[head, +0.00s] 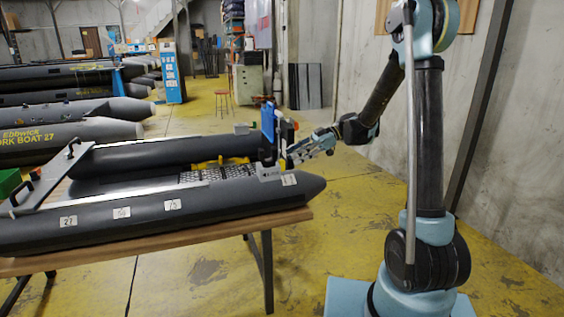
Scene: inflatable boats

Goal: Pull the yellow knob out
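A grey inflatable boat (150,212) lies on a wooden table (200,237). An upright panel with a blue part (268,122) stands at the boat's right end. A small yellow and orange part (284,137) shows beside the panel; it is too small for me to tell whether it is the yellow knob. My gripper (290,160) is at the panel's right side, reaching in from the right. I cannot tell whether it touches the panel or whether its fingers are open, as they are small and overlap the parts behind.
A yellow piece (213,161) lies inside the boat, near a perforated metal plate (220,175). More inflatable boats (70,135) stand at the back left. A red stool (223,102) and a cabinet (248,84) stand behind.

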